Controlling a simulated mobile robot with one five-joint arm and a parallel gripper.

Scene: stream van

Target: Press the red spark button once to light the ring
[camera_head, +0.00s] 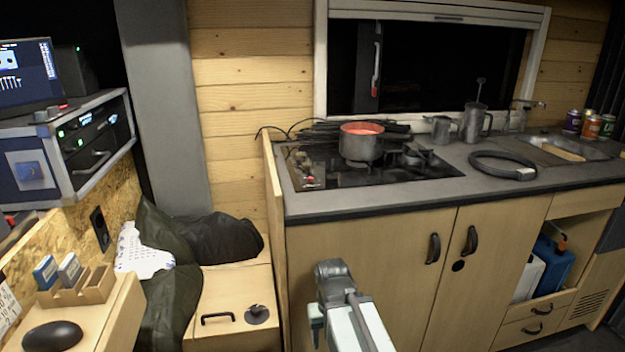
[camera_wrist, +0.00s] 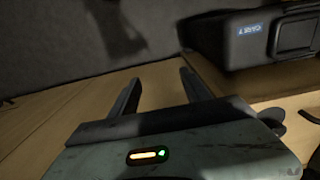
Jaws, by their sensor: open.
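The black glass hob (camera_head: 400,178) is set into the grey counter in the head view. Small controls with red on them sit at its front left corner; the red spark button (camera_head: 308,182) appears to be among them, but it is too small to make out clearly. A pot (camera_head: 360,146) with red contents stands on the hob at the back left. My arm shows low in front of the cabinet doors, below the counter edge and apart from the hob. In the wrist view my gripper (camera_wrist: 160,84) is open, with nothing between its two fingers.
A black hose ring (camera_head: 502,165) lies on the counter right of the hob. A metal jug (camera_head: 475,122) stands behind it. A wooden side panel (camera_head: 274,215) rises along the counter's left end. A dark labelled case (camera_wrist: 252,40) is near my gripper in the wrist view.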

